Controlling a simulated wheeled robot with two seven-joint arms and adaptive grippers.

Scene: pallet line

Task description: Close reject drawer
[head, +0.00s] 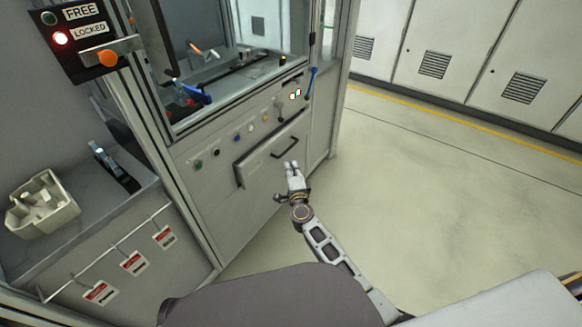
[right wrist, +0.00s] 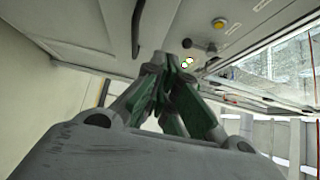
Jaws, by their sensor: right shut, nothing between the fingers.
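The reject drawer (head: 262,161) is a grey front panel with a dark bar handle (head: 285,147), set low in the machine cabinet. A dark edge shows along its left side, and it appears to stand a little out from the cabinet face; how far is hard to tell. My right gripper (head: 291,166) is shut and empty, just below the handle in front of the drawer. In the right wrist view its fingertips (right wrist: 172,62) are together close to the grey front, beside the dark handle (right wrist: 137,30). Whether they touch the front is unclear. My left gripper is out of view.
Buttons and lit indicators (head: 295,95) sit above the drawer. A FREE/LOCKED panel (head: 83,38) with its red lamp lit is at upper left. A side bench (head: 75,215) holds a beige part (head: 42,203) and a dark tool (head: 115,166). The floor at right is clear.

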